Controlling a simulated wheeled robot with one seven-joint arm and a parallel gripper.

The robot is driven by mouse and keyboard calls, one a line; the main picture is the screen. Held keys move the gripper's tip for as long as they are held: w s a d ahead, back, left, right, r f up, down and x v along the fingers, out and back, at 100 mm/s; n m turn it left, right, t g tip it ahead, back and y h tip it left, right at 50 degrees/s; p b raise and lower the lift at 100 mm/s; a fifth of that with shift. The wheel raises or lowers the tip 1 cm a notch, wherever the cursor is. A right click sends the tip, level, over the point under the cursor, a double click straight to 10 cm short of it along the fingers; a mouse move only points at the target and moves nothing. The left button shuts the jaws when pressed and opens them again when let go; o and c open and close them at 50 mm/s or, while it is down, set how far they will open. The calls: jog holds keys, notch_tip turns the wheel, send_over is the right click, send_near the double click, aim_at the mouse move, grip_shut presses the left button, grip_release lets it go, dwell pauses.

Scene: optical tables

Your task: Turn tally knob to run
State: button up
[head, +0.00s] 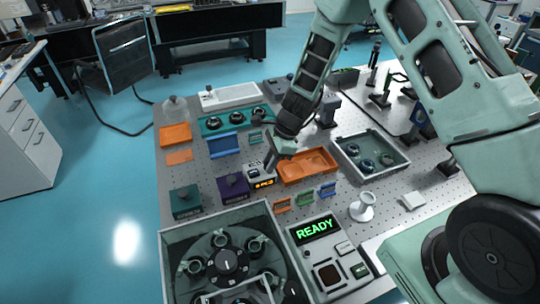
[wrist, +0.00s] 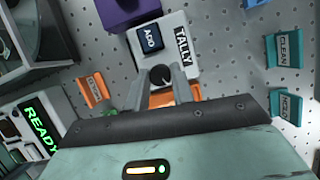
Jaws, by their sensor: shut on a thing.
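The tally box (wrist: 178,22) is pale, with a black ADD button (wrist: 150,39) and a TALLY label (wrist: 182,46) in the wrist view. Its dark round tally knob (wrist: 160,75) sits between my fingertips. My gripper (wrist: 162,82) is shut on the knob, one finger on each side. In the head view the tally box (head: 254,170) stands mid-table with a lit orange display (head: 263,184), and my gripper (head: 270,165) reaches down to it from the upper right. The fingers hide the knob's surroundings, and I cannot read its setting.
An orange tray (head: 322,177) lies close to the right of my gripper. A purple box (head: 232,187) stands just left of the tally box. Small orange and blue label holders and a panel reading READY (head: 318,229) are in front. A grey bin (head: 355,165) stands further right.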

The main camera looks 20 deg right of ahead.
jog(key=n+g, duration=0.1)
jog(key=n, duration=0.1)
jog(key=shift+w+n+p, duration=0.1)
jog(key=shift+n+p, duration=0.2)
jog(key=shift+n, duration=0.1)
jog(key=n+g, duration=0.1)
jog(key=n, duration=0.2)
jog(key=shift+w+n+h, duration=0.1)
jog(key=shift+n+h, duration=0.2)
jog(key=n+g+b, duration=0.1)
jog(key=n, duration=0.2)
jog(key=n+g+h, duration=0.1)
jog(key=n, duration=0.1)
jog(key=shift+w+a+n+h+b, duration=0.1)
jog(key=shift+n+h+b, duration=0.2)
jog(key=shift+n+b, duration=0.1)
jog(key=o, duration=1)
jog(key=shift+r, duration=0.1)
jog(key=b+v, duration=0.3)
jog(key=v, duration=1.4)
jog(key=shift+w+b, duration=0.2)
jog(key=shift+b, duration=0.15)
